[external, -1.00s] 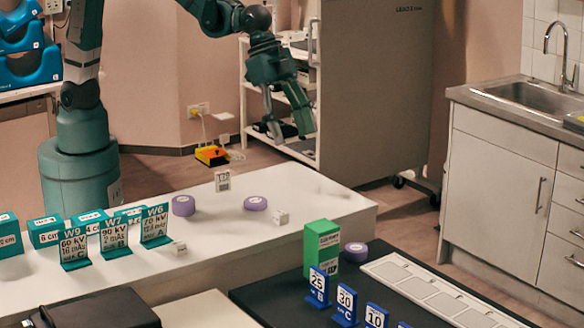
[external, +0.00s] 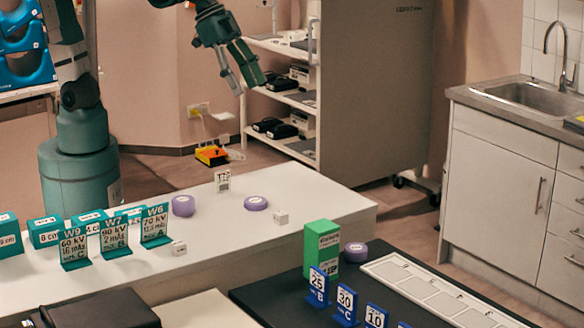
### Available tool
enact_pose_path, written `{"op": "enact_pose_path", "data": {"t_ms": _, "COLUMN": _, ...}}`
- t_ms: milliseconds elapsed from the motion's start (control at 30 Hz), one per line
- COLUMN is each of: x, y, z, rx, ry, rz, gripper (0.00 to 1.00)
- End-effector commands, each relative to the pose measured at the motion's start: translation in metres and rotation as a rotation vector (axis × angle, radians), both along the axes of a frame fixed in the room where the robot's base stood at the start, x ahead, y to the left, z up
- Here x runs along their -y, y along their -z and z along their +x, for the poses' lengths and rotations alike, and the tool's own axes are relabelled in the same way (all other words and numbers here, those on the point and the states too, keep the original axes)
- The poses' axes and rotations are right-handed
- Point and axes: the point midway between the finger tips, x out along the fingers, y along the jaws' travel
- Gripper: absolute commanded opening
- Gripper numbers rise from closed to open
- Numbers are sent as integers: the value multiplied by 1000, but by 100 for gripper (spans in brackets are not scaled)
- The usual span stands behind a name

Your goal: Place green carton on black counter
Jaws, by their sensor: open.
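The green carton (external: 321,246) stands upright on the black counter (external: 266,294), near its back left edge. It has a white label area on its front face. A blue number stand partly covers its lower front. My gripper (external: 249,88) is open and empty. It hangs in the air above and behind the white table, well up and to the left of the carton, touching nothing.
On the counter, a purple disc (external: 355,252) sits beside the carton, with several blue number stands (external: 346,303) in front and a white slotted tray (external: 430,292) to the right. The white table (external: 300,200) holds purple discs, small white blocks, and teal signs (external: 115,238).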

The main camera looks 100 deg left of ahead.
Motion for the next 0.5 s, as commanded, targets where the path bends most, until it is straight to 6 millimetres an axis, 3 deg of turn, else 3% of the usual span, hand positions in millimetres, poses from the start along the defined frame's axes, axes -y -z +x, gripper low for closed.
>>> {"op": "enact_pose_path", "data": {"t_ms": 500, "x": -58, "y": 0, "z": -89, "rx": 47, "ry": -150, "rz": -18, "gripper": 55}}
